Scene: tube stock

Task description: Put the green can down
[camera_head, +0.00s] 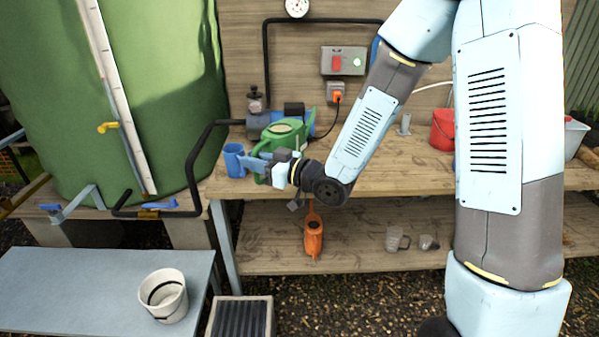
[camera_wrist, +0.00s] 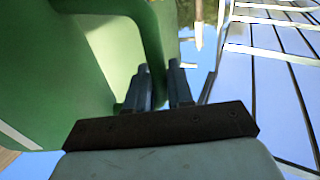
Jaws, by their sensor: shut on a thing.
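The green can (camera_head: 286,128) is a watering can with a handle. In the head view it is upright at the left end of the wooden bench, partly hidden behind my gripper (camera_head: 262,168). My gripper is shut on the can's handle. In the wrist view the green can (camera_wrist: 60,75) fills the left side, and its handle comes down to my fingers (camera_wrist: 158,88). I cannot tell whether its base touches the bench top or hangs just above it.
A blue cup (camera_head: 234,161) is close left of my gripper. A pump (camera_head: 262,122) and black pipe are behind the can. The bench (camera_head: 400,172) has clear room to the right, before a red bucket (camera_head: 443,130). A white pot (camera_head: 163,296) stands on the grey table (camera_head: 75,285).

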